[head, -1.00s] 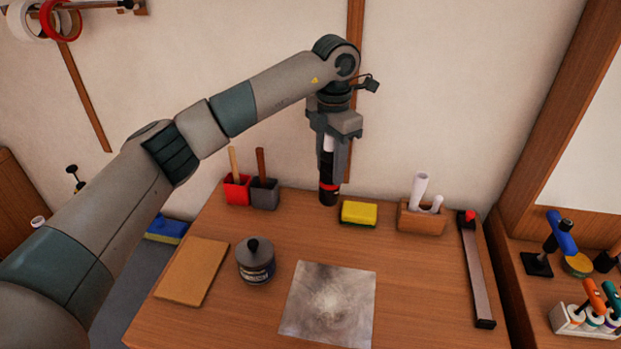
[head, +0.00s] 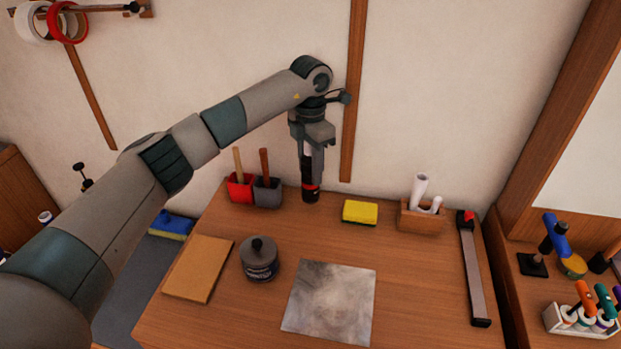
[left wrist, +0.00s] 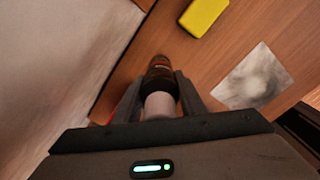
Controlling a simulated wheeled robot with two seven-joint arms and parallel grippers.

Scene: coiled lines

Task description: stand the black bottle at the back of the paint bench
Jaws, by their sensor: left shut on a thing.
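The black bottle (head: 311,193) has a red band near its lower end and is upright at the back of the paint bench (head: 215,318), between the grey cup and the yellow sponge. My left gripper (head: 313,172) points down and is shut on the bottle from above, hiding most of its upper part. In the left wrist view the bottle (left wrist: 160,82) sits between the two fingers, with a pale upper part nearest the camera. Its base is at or very near the bench top; I cannot tell if it touches. My right gripper is not in view.
A red cup (head: 241,189) and a grey cup (head: 267,194) with wooden handles stand just left of the bottle. A yellow sponge (head: 360,212) lies to its right. A lidded jar (head: 259,260), a grey sheet (head: 330,302) and a wooden holder (head: 421,217) are also on the bench.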

